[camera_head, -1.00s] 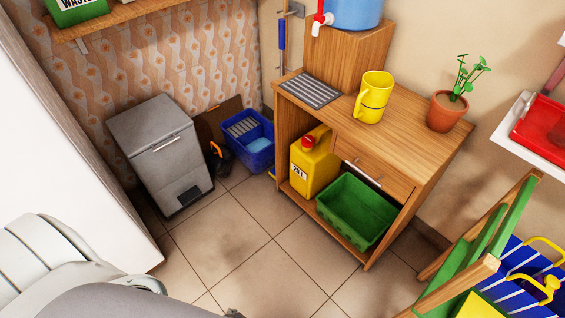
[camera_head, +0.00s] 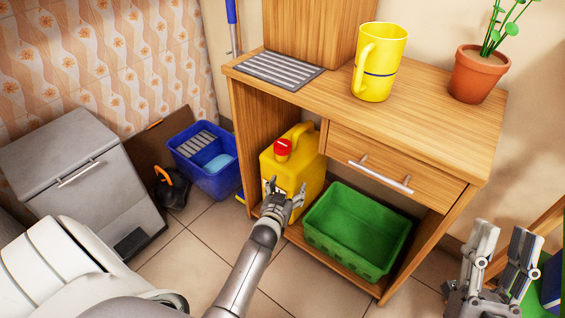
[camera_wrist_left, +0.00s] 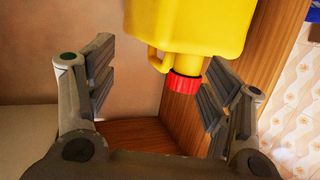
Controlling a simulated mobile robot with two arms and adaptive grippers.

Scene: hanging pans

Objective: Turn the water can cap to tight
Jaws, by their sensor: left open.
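The yellow water can (camera_head: 308,170) stands upright on the lower shelf of the wooden cabinet, with its red cap (camera_head: 283,149) on the spout. My left gripper (camera_head: 284,186) is open in front of the can, below the cap in the head view, and covers part of the can's front. In the left wrist view the can (camera_wrist_left: 190,25) appears upside down and its red cap (camera_wrist_left: 184,83) shows between the open fingers (camera_wrist_left: 160,80), closer to the right one. No grip on the cap shows. My right gripper (camera_head: 503,240) is open and empty at the lower right.
A green bin (camera_head: 358,228) stands beside the can on the shelf. The cabinet drawer (camera_head: 385,165) is shut above it. A yellow mug (camera_head: 380,62) and a potted plant (camera_head: 479,75) stand on top. A blue crate (camera_head: 206,165) is left of the cabinet.

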